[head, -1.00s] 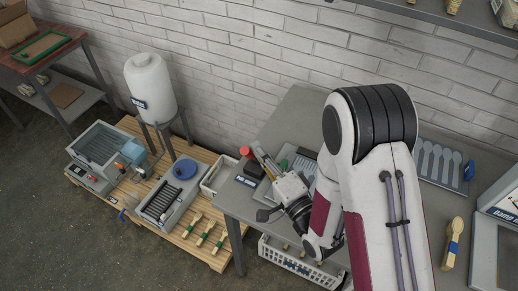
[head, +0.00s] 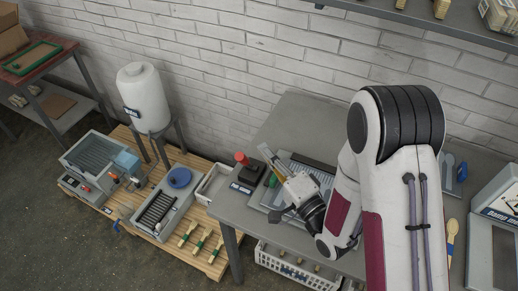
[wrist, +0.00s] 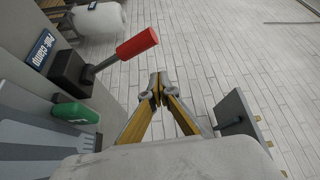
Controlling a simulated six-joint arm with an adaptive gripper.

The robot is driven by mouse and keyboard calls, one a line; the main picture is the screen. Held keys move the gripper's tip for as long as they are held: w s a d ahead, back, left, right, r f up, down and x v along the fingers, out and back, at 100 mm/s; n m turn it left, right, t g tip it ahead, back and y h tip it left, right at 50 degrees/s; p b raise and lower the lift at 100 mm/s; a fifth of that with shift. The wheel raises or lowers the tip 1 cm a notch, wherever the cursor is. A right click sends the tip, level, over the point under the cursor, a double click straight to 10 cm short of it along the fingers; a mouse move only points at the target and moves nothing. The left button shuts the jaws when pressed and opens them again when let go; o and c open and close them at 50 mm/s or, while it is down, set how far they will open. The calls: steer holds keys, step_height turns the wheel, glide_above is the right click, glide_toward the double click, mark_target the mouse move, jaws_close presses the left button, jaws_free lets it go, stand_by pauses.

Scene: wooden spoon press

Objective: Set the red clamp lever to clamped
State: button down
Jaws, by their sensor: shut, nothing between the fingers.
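The red clamp lever (wrist: 137,43) has a red cylindrical grip on a grey rod rising from a black base (wrist: 70,75) in the wrist view. In the head view its red top (head: 240,157) stands at the table's left end. My gripper (wrist: 157,85) is shut and empty, with its fingertips to the right of and below the red grip in the wrist view, apart from it. In the head view my gripper (head: 264,148) is just right of the lever. A blue label (wrist: 40,50) sits beside the base; I cannot read it fully.
A green part (wrist: 75,112) sits close to the lever base. The grey table (head: 290,115) has bare room at the back. A white tank (head: 143,97) and machines on a pallet stand left. A brick wall (head: 220,60) is behind.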

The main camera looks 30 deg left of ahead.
steer(key=f+v, duration=0.1)
steer(key=v, duration=0.6)
steer(key=shift+w+d, duration=0.2)
steer(key=shift+d, duration=0.1)
steer(key=shift+f, duration=0.1)
stand_by(0.3)
steer(key=w+d+r+n+t+h, duration=0.1)
steer(key=w+d+r+n+h, duration=0.3)
steer(key=w+d+h, duration=0.4)
steer(key=w+d+r+h, duration=0.1)
steer(key=d+r+h, duration=0.4)
steer(key=d, duration=0.8)
steer(key=s+d+r+g+h, duration=0.25)
steer(key=s+d+r, duration=0.25)
steer(key=s+d, duration=0.45)
steer(key=s+d+r+g, duration=0.1)
steer(key=s+r+g, duration=0.1)
steer(key=s, duration=1.3)
steer(key=shift+d+n+g+h, duration=0.3)
steer(key=shift+g+h, duration=0.05)
